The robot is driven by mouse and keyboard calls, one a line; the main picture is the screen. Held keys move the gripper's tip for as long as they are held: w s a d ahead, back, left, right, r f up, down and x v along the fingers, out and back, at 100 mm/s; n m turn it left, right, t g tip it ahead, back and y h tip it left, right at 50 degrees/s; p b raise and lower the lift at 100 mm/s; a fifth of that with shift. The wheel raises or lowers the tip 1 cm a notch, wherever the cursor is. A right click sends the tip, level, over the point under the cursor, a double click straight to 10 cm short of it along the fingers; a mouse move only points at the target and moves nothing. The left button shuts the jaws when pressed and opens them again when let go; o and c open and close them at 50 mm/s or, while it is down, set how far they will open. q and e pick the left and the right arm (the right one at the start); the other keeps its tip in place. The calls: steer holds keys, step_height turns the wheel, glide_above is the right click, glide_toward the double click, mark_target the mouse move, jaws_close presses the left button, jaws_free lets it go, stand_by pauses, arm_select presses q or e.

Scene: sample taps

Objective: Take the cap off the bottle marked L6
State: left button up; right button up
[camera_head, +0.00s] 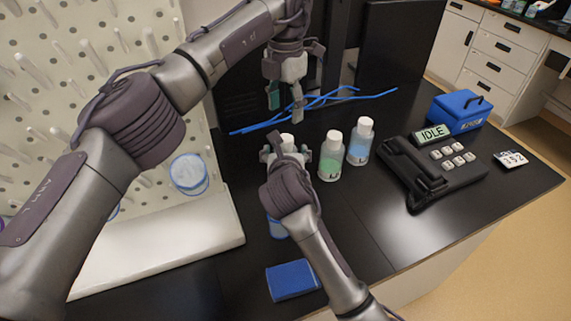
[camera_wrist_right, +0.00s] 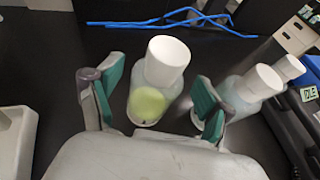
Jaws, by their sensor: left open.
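A white-capped bottle stands below my left gripper (camera_head: 285,97), its cap (camera_head: 287,141) showing just above my right gripper (camera_head: 283,157), which hides most of its body. In the right wrist view this bottle's white cap (camera_wrist_right: 165,62) and a pale green patch show between the spread fingers of my right gripper (camera_wrist_right: 155,100). The fingers look apart from it. My left gripper is open and empty, above the bottle. A green bottle (camera_head: 331,160) and a blue bottle (camera_head: 360,146), both white-capped, stand to the right. I cannot read L6 on any label.
A black device (camera_head: 430,165) with an IDLE display stands right of the bottles. Blue tubing (camera_head: 335,100) lies behind them. A pegboard rack (camera_head: 95,60) and a beaker (camera_head: 188,174) are left. A blue block (camera_head: 292,280) is in front. A blue box (camera_head: 459,110) stands far right.

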mark_target(285, 138)
jaws_close()
arm_select(q)
steer(key=m, duration=0.6)
steer(key=shift+m, duration=0.3)
steer(key=m, duration=1.4)
steer(key=shift+m, duration=0.3)
steer(key=m, duration=0.5)
steer(key=shift+f+m, duration=0.4)
steer(key=shift+f, duration=0.2)
step_height(285, 138, down, 7)
steer(key=shift+r, duration=0.1)
